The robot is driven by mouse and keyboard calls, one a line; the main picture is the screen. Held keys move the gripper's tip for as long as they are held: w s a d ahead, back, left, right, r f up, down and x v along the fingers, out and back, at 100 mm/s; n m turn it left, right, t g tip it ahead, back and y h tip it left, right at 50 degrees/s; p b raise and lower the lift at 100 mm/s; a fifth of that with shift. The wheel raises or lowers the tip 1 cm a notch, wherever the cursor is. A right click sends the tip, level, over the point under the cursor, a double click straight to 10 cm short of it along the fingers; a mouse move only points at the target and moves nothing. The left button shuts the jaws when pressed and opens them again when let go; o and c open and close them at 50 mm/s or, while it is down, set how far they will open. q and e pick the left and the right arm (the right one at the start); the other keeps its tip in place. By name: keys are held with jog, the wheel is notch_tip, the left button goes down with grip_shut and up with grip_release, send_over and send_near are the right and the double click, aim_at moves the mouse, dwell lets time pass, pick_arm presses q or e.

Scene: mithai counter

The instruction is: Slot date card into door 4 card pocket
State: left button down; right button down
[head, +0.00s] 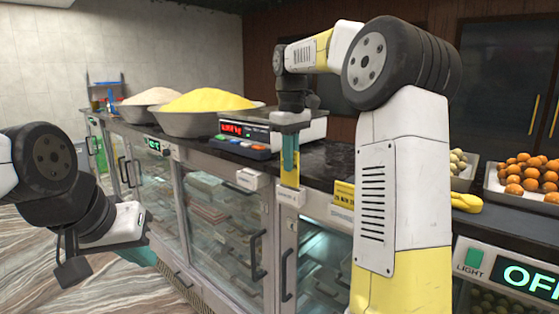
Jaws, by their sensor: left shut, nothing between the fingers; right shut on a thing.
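My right gripper (290,168) hangs at the counter's front edge, pointing down, its teal fingers shut on a small yellow card (289,180), which I take to be the date card. The card is directly above a white card pocket (291,197) on the cabinet front; I cannot tell whether its lower edge is inside. Door numbers are not legible, so I cannot tell whether this is door 4's pocket. My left gripper (145,258) is low at the left, shut and empty, in front of the glass doors and apart from them.
Another yellow card (344,194) with dark print stands at a pocket to the right. Another white pocket (248,179) is to the left. Black door handles (257,255) stick out. A scale (243,131), a bowl of yellow food (190,121) and a sweets tray (528,192) stand on the counter.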

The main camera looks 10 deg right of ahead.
aim_at(291, 183)
jog(key=shift+f, duration=2.2)
jog(key=c, duration=1.1)
grip_release()
jog(key=shift+w+d+r, duration=0.1)
jog(key=shift+d+r, duration=0.05)
jog(key=shift+r, duration=0.05)
jog(key=shift+r, duration=0.25)
jog(key=shift+c, duration=0.3)
jog(key=shift+o, duration=0.5)
jog(key=shift+r, duration=3.1)
